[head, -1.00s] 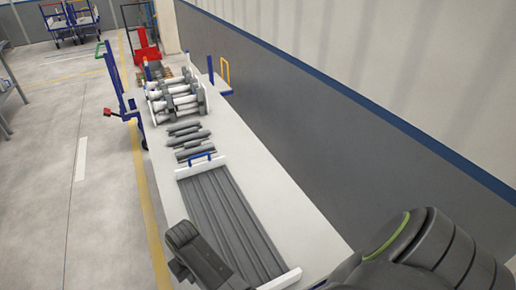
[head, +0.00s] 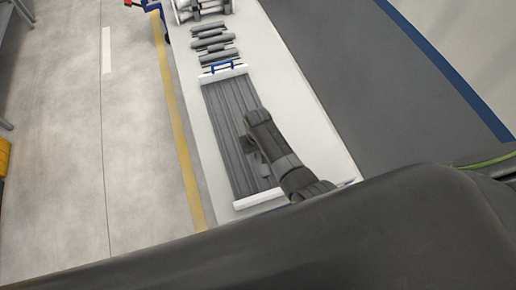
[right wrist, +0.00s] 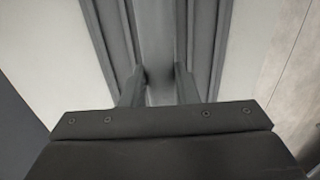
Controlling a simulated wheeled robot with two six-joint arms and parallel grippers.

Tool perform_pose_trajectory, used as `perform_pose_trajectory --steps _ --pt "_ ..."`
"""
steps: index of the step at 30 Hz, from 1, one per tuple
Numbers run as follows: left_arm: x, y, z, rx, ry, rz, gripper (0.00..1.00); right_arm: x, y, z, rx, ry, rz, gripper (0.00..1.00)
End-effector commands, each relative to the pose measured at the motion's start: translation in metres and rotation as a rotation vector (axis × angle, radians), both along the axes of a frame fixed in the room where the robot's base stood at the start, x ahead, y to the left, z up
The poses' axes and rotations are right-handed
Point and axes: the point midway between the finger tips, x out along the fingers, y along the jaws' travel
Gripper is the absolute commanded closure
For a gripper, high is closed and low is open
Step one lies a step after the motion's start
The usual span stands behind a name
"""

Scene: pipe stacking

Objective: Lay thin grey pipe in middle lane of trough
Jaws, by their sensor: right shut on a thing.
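The grey trough (head: 222,110) lies lengthwise on the white table, with raised ridges between its lanes and white end pieces. My right gripper (head: 250,148) is over its nearer half, from the right side. In the right wrist view, the right gripper's fingers (right wrist: 160,78) are shut on a grey pipe (right wrist: 153,35), one finger on each side. The pipe runs along the trough, near its middle, with ridges of the trough (right wrist: 112,30) on both sides. Whether it touches the lane floor I cannot tell. My left gripper is out of view.
Several loose grey pipes (head: 212,42) lie on the white table (head: 300,110) beyond the trough. A blue handle (head: 222,67) stands at the trough's far end. A rack (head: 203,9) is farther back.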

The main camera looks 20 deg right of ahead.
Motion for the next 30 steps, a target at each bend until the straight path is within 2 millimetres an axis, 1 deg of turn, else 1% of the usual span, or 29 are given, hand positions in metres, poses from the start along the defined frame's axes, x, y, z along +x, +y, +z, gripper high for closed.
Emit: perform_pose_trajectory --steps 8,19,27,30 --pt "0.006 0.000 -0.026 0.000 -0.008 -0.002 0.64 0.000 0.000 -0.025 0.000 0.000 0.000 0.95" --pt "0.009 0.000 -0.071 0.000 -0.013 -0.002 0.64 0.000 0.000 -0.066 0.000 0.000 0.000 0.95" --pt "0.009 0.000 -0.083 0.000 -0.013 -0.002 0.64 0.000 0.000 -0.090 -0.001 0.001 0.001 0.95" --pt "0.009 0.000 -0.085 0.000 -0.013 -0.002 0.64 0.000 0.000 -0.094 0.000 -0.001 0.001 0.95"
